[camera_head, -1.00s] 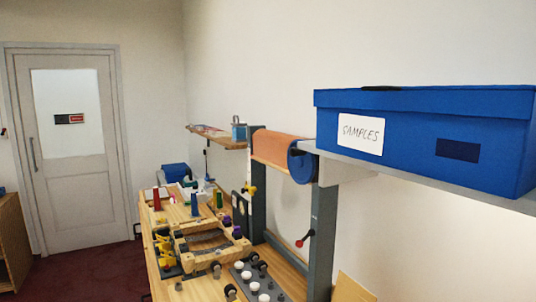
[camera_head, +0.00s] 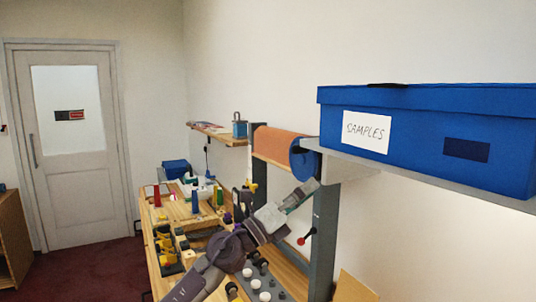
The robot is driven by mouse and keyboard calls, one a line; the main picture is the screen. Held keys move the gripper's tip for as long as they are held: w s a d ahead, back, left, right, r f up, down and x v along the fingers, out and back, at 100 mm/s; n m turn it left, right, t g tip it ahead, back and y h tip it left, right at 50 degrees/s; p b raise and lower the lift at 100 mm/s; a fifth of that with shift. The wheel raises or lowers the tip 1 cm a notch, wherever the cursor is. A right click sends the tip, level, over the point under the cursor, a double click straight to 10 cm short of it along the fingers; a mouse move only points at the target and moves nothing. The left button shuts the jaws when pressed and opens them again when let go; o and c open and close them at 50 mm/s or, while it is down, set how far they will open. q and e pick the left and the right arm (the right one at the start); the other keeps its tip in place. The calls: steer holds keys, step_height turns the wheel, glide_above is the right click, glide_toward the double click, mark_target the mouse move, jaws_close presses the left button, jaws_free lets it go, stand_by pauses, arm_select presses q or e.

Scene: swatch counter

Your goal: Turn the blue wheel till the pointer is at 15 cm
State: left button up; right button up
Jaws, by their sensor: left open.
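The blue wheel (camera_head: 303,160) is the round end piece beside the orange roll (camera_head: 272,143), high on a grey frame and just left of the blue box. My left arm reaches in from the bottom, and my left gripper (camera_head: 308,190) is open just below the wheel, with a small gap showing between them. It appears empty. I cannot make out a pointer or a scale with centimetre marks. My right gripper is out of view.
The shelf (camera_head: 352,161) holding the blue SAMPLES box (camera_head: 425,140) juts out right of the wheel. A red-knobbed lever (camera_head: 305,237) sits on the grey post (camera_head: 325,235). The cluttered wooden bench (camera_head: 150,225) lies below; open floor is at left.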

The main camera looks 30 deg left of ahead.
mark_target(293, 150)
arm_select(q)
steer(key=w+a+r+m+g+y, duration=0.2)
steer(key=a+r+m+g+y, duration=0.2)
steer(key=a+r+m, duration=0.55)
steer(key=shift+n, duration=0.55)
steer(key=w+p, duration=0.1)
steer(key=w+d+f+p, duration=0.1)
steer(key=w, duration=0.1)
steer(key=w+d+f+p, duration=0.1)
steer(key=w, duration=0.1)
steer(key=shift+p, duration=0.4)
steer(key=shift+p+x, duration=0.4)
steer(key=shift+x, duration=0.5)
steer(key=shift+s+f, duration=0.1)
steer(key=shift+f, duration=0.05)
steer(key=shift+c, duration=0.3)
